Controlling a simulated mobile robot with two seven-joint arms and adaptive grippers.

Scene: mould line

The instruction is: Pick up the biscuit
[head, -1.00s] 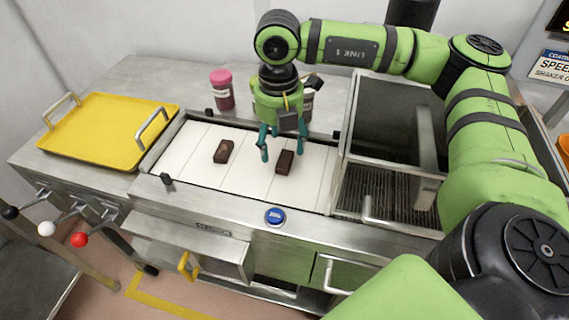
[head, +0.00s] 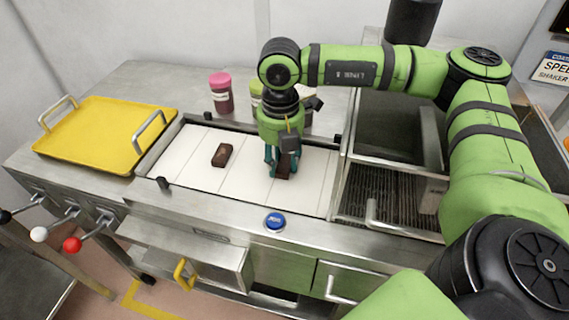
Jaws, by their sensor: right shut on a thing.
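One dark brown biscuit (head: 222,155) lies on the white belt, left of my right gripper. A second dark brown biscuit (head: 283,173) is on the belt between the fingers of my right gripper (head: 281,172), mostly hidden by them. The right gripper points straight down and is shut on this biscuit at belt level. My left gripper is not in view.
A yellow tray (head: 62,140) with metal handles sits on the counter at the left. A pink-lidded jar (head: 221,93) stands behind the belt, with another jar partly hidden by my arm. A blue button (head: 274,222) is at the front edge. A metal basin (head: 385,118) lies to the right.

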